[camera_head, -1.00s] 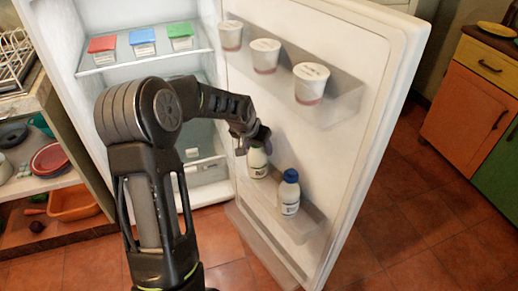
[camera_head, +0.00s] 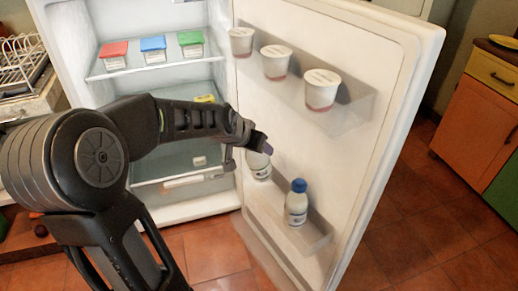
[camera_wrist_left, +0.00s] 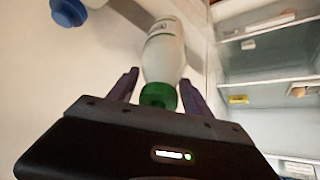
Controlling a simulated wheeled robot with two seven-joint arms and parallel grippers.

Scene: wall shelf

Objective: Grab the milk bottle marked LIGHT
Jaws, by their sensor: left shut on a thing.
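A white milk bottle with a green cap shows in the left wrist view (camera_wrist_left: 165,55), its cap between my fingers. In the head view the same bottle (camera_head: 259,167) is partly hidden under my left gripper (camera_head: 256,146), by the fridge door's lower rack. My left gripper (camera_wrist_left: 159,90) is shut on this bottle at its cap. I cannot read its label. A second white bottle with a blue cap (camera_head: 297,205) stands upright in the lower door rack, right of the held one. My right gripper is not in view.
The fridge door (camera_head: 385,110) is open. Several white cups (camera_head: 322,90) stand in its upper rack (camera_head: 345,117), above the bottles. Tubs with red, blue (camera_head: 153,50) and green lids sit on a fridge shelf. The floor (camera_head: 405,235) right of the door is clear.

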